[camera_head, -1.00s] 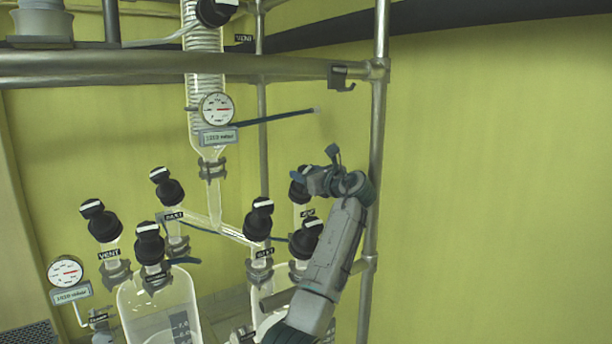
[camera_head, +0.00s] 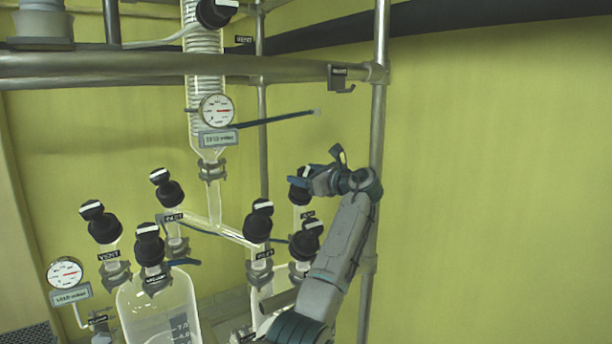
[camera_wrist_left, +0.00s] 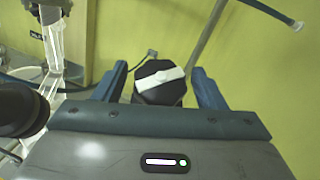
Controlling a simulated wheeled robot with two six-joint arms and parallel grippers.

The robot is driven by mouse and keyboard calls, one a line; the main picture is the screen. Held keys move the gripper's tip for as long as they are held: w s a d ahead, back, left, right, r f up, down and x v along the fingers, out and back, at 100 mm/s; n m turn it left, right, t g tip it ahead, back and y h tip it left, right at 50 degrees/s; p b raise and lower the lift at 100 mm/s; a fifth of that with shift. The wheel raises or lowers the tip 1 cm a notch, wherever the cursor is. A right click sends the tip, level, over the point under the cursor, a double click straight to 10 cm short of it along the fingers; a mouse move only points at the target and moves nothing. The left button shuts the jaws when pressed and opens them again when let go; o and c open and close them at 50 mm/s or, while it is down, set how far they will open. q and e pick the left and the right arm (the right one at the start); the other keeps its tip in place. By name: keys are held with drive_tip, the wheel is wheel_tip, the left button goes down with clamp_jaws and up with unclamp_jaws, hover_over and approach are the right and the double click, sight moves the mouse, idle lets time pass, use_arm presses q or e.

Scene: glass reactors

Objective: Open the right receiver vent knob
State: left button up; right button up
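A black knob with a white bar on top (camera_wrist_left: 160,82) sits between the two blue fingers of my left gripper (camera_wrist_left: 159,70) in the left wrist view. Gaps show on both sides of it, so the gripper is open around it and not clamped. In the head view, my left gripper (camera_head: 314,168) is at the upper knob of the right receiver (camera_head: 298,197) and partly hides it. The small label below that knob (camera_head: 307,215) is too blurred to read surely. My right gripper is not in view.
A metal upright (camera_head: 377,130) stands right of the gripper. A dark hose (camera_head: 270,120) ends above it. Open space lies before the yellow wall.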

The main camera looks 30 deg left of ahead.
sight(306, 170)
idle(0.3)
use_arm(q)
drive_tip(key=shift+r+b, duration=0.25)
drive_tip(key=shift+b, duration=0.15)
wheel_tip(306, 170, up, 3)
drive_tip(key=b, duration=0.3)
drive_tip(key=shift+d+f, duration=0.1)
drive_tip(key=s+d+r+b, duration=0.1)
drive_tip(key=s+d+b, duration=0.6)
drive_tip(key=s, duration=0.6)
drive_tip(key=shift+s+d+r, duration=0.35)
drive_tip(key=shift+d, duration=0.25)
